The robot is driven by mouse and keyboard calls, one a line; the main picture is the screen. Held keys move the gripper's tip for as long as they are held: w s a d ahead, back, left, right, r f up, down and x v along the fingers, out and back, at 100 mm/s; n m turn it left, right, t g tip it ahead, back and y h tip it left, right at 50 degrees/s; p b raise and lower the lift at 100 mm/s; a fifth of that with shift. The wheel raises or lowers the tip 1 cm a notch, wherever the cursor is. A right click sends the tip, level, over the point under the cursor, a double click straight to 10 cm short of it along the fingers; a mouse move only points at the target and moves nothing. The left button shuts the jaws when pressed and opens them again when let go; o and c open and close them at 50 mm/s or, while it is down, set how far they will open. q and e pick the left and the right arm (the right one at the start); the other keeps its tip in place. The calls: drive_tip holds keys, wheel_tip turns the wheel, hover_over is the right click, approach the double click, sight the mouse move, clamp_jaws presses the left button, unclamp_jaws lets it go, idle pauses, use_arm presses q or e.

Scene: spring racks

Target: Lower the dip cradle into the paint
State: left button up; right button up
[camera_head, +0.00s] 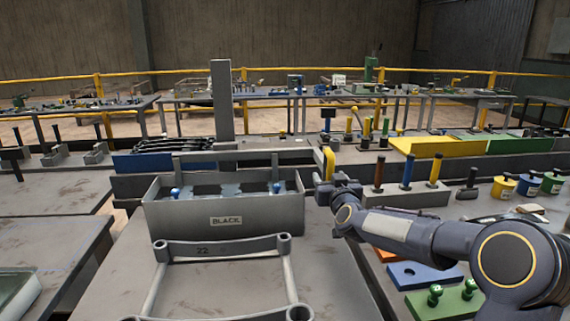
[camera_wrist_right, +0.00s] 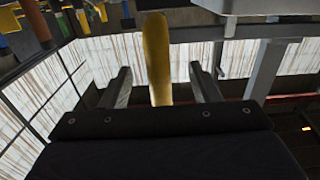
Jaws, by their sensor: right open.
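A grey tank labelled BLACK (camera_head: 185,222) stands at the centre left of the bench. A grey cradle frame (camera_head: 227,157) spans its top, with uprights going down into it beside blue knobs (camera_head: 277,188). The paint cannot be made out. A tall grey column (camera_head: 222,100) stands behind the tank. A yellow handle (camera_head: 329,160) rises at the tank's right end. My right gripper (camera_head: 327,183) is at this handle. In the right wrist view its open fingers stand either side of the yellow handle (camera_wrist_right: 157,55), with gaps showing on both sides. My left gripper is not in view.
A metal frame marked 22 (camera_head: 225,248) lies in front of the tank. To the right are a block with coloured handles (camera_head: 405,197), a blue plate (camera_head: 425,275) and a green plate (camera_head: 448,303). Yellow and green trays (camera_head: 440,147) lie behind.

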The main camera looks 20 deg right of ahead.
drive_tip(key=shift+s, duration=0.1)
drive_tip(key=b+v, duration=0.3)
drive_tip(key=v, duration=0.4)
idle(0.4)
